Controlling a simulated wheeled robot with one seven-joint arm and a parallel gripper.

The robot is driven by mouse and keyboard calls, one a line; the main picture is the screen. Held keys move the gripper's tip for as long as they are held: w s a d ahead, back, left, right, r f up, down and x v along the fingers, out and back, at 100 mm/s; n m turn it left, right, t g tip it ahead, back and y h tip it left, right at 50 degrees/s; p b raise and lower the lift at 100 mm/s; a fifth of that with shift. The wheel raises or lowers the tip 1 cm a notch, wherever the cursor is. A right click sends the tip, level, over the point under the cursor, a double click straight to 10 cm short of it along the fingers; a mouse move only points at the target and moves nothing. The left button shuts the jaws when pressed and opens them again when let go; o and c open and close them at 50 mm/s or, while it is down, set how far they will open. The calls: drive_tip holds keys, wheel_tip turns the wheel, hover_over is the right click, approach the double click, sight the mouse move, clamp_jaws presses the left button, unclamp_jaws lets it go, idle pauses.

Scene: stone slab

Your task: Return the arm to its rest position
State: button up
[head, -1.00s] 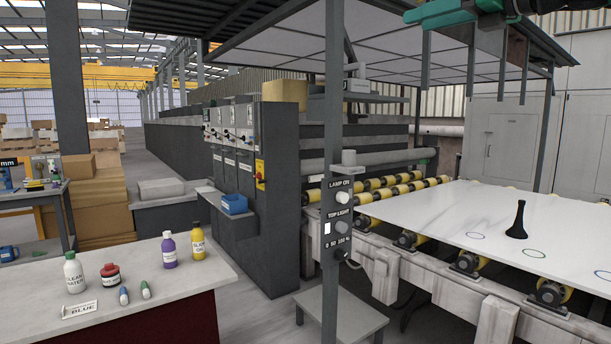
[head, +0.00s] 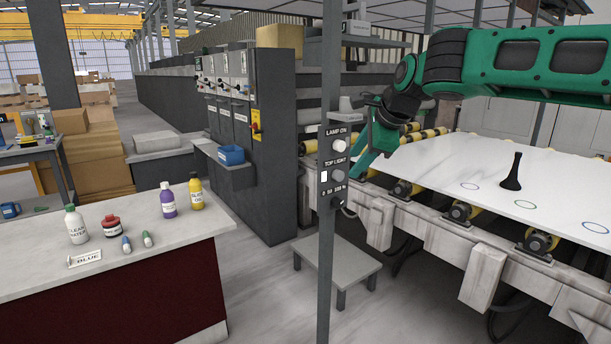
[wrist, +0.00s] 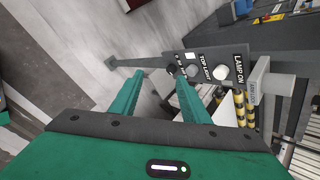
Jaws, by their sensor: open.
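My green arm (head: 530,65) reaches in from the right in the head view. My gripper (head: 364,163) hangs at its left end, pointing down, just right of the control post. In the wrist view my gripper (wrist: 161,80) has its two fingers apart with nothing between them. Beyond the fingertips is the control panel (head: 333,160), with LAMP ON and TOP LIGHT labels and several knobs. The panel also shows in the wrist view (wrist: 208,72); I cannot tell whether a finger touches it.
The post (head: 326,270) stands between counter and conveyor. A white slab (head: 450,165) with drawn rings and a black upright object (head: 512,175) lies on rollers at right. A low stool (head: 338,268) is behind the post.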

drive_tip(key=s+d+f+n+g+h, duration=0.4)
drive_tip(key=s+d+f+n+h, duration=0.2)
drive_tip(key=s+d+f, duration=0.85)
drive_tip(key=s+d+f+n+g, duration=0.2)
drive_tip(key=s+d+f+n, duration=0.1)
drive_tip(key=s+d, duration=1.1)
drive_tip(key=s+f+n+g+y, duration=0.1)
drive_tip(key=s+f+n+y, duration=0.1)
drive_tip(key=s, duration=1.2)
drive_tip(key=shift+s+a+f+n+y, duration=0.3)
drive_tip(key=shift+f+n, duration=0.2)
drive_tip(key=shift+f, duration=0.4)
drive_tip(key=shift+w+d+f, duration=0.1)
drive_tip(key=shift+w+f, duration=0.15)
drive_tip(key=shift+w, duration=0.35)
